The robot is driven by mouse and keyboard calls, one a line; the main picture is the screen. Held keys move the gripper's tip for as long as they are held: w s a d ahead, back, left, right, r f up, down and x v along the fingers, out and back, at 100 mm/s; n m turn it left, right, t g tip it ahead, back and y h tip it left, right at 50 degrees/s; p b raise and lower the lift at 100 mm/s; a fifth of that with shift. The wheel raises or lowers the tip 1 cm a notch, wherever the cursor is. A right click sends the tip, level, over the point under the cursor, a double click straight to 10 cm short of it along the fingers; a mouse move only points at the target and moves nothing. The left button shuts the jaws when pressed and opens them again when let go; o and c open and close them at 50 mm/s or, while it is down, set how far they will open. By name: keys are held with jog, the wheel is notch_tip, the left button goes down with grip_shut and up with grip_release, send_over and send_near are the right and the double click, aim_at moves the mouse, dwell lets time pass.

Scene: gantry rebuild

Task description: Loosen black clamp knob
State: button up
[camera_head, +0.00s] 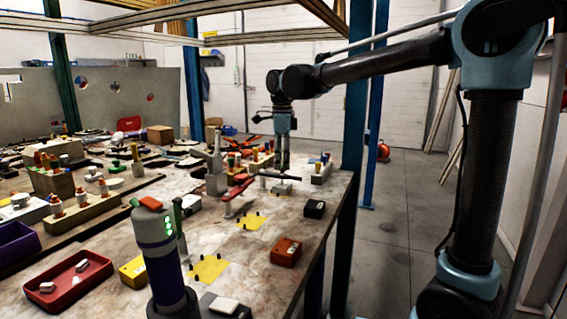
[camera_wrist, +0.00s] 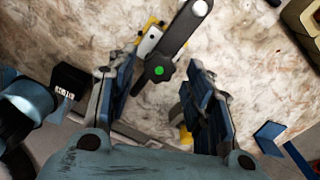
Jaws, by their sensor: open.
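The black clamp knob (camera_wrist: 152,76) has a lobed rim and a green centre dot. In the wrist view it lies between my gripper's fingertips (camera_wrist: 162,66), with a visible gap to the right finger; contact on the left is unclear. A dark bar with a pale round end (camera_wrist: 184,27) runs up and right from the knob, beside a white block with yellow parts (camera_wrist: 148,42). In the head view my gripper (camera_head: 281,167) points down, open, over the far right part of the bench, at a dark bar (camera_head: 281,177). The knob is too small to make out there.
The bench (camera_head: 190,255) is crowded at the left and back with blocks, trays and fixtures. A grey device with green lights (camera_head: 160,255) stands in front. A red-brown box (camera_head: 286,251) and a black box (camera_head: 314,209) sit near the right edge. A blue post (camera_head: 376,110) rises beside the bench.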

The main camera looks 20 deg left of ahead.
jog(key=shift+f, duration=0.4)
jog(key=shift+c, duration=0.2)
jog(key=c, duration=0.8)
jog(key=shift+c, duration=0.2)
jog(key=shift+n, duration=0.3)
